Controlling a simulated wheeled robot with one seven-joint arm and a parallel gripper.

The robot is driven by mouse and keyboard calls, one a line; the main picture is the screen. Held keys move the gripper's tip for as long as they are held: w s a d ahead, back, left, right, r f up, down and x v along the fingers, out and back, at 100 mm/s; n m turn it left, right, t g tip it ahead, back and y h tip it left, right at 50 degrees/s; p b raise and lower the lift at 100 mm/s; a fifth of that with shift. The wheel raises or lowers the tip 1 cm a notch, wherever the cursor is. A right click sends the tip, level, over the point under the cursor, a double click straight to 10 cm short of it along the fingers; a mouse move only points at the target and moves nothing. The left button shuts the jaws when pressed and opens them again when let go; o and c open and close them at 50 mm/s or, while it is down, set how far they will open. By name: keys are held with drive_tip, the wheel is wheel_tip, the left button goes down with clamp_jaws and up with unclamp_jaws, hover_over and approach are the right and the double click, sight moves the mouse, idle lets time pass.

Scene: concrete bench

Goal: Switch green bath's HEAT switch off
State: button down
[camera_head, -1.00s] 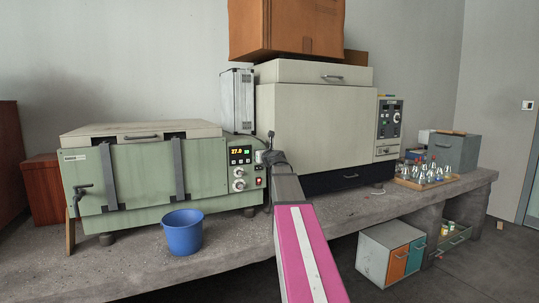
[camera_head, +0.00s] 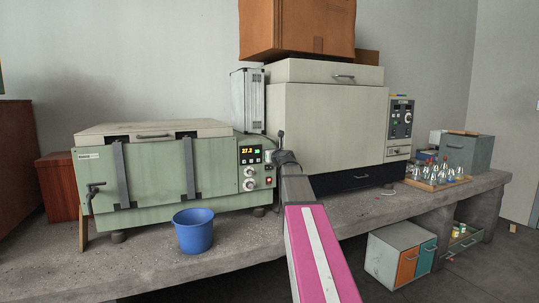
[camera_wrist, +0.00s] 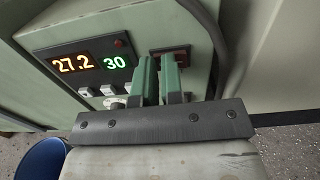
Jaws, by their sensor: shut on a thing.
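The green bath (camera_head: 165,175) stands at the left of the bench with its lid shut. Its control panel (camera_head: 256,160) is at its right end. In the wrist view, the orange display (camera_wrist: 75,64) reads 27.2 and the green one (camera_wrist: 114,61) reads 30. A red-brown switch (camera_wrist: 182,56) sits to the right of the displays, partly hidden behind my fingertips. My gripper (camera_wrist: 159,62) is at the panel, its two green fingers shut on this switch with a narrow gap showing between them. The switch's label and position are hidden. My gripper (camera_head: 275,157) is small and dark in the head view.
A blue bucket (camera_head: 193,232) stands on the bench in front of the bath. A large cream oven (camera_head: 330,130) stands close to the right of my gripper. A dark cable (camera_wrist: 211,35) runs beside the panel. A tray of glassware (camera_head: 438,183) is farther right.

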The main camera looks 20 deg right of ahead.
drive_tip(key=s+d, duration=0.1)
drive_tip(key=s, duration=1.3)
drive_tip(key=shift+d, duration=0.25)
drive_tip(key=s+a+f+n+g+y, duration=0.1)
drive_tip(key=s+a+f+n+g, duration=0.25)
drive_tip(key=f, duration=0.55)
drive_tip(key=a+f+n+g, duration=0.2)
drive_tip(key=a+f+n, duration=0.3)
drive_tip(key=f+n, duration=0.3)
drive_tip(key=s+a+f+n+g+y, duration=0.1)
drive_tip(key=a+f+n+g, duration=0.3)
drive_tip(key=f, duration=0.5)
drive_tip(key=s+a+f+n+g+h, duration=0.2)
drive_tip(key=s+f+n+g, duration=0.2)
drive_tip(key=s+f+n, duration=0.5)
drive_tip(key=s+a+f+n+g+h, duration=0.2)
drive_tip(key=s+f+n+g, duration=0.2)
drive_tip(key=s+f+n, duration=0.5)
wheel_tip(320, 180, down, 5)
drive_tip(key=shift+s+r+n+h, duration=0.15)
drive_tip(key=shift+s+n+h, duration=0.2)
drive_tip(key=shift+h, duration=0.05)
